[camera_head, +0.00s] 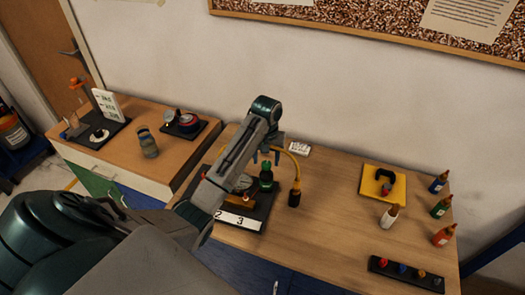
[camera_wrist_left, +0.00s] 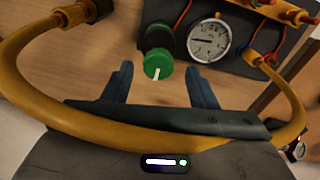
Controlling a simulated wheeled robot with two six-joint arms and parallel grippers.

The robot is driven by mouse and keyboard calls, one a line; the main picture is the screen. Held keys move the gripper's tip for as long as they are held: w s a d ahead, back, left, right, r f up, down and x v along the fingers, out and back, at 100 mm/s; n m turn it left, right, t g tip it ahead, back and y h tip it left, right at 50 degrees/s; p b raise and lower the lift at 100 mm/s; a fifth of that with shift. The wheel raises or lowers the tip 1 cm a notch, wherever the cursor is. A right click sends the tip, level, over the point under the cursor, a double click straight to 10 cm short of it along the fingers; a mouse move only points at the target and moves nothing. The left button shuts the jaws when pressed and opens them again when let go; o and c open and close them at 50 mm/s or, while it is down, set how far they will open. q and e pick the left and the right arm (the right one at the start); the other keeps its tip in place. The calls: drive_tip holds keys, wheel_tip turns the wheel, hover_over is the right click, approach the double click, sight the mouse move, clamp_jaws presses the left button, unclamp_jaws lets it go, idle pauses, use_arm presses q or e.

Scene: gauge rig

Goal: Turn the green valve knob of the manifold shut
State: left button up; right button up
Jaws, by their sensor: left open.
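The green valve knob (camera_wrist_left: 158,64) shows in the left wrist view, with a white mark pointing toward the bottom of the picture. It stands beside a round white-faced gauge (camera_wrist_left: 208,41) on the dark manifold plate (camera_wrist_left: 268,40). In the head view the green knob (camera_head: 266,178) is below my left gripper (camera_head: 266,157). My left gripper (camera_wrist_left: 160,84) is open and empty, its two fingers spread to either side of the knob's near edge; contact is not visible. My left forearm hides part of the manifold in the head view. My right gripper is not in view.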

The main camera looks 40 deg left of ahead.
use_arm(q)
drive_tip(key=shift+s+d+f, duration=0.1)
drive_tip(key=shift+f, duration=0.3)
drive_tip(key=shift+d, duration=0.15)
drive_tip(key=shift+s, duration=0.1)
drive_tip(key=c, duration=0.9)
drive_tip(key=shift+c, duration=0.3)
drive_tip(key=m, duration=0.4)
drive_tip(key=shift+m, duration=0.3)
drive_tip(key=m, duration=0.3)
drive_tip(key=shift+m, duration=0.3)
drive_tip(key=m, duration=0.3)
drive_tip(key=shift+m, duration=0.3)
drive_tip(key=m, duration=0.3)
drive_tip(key=shift+m, duration=1.5)
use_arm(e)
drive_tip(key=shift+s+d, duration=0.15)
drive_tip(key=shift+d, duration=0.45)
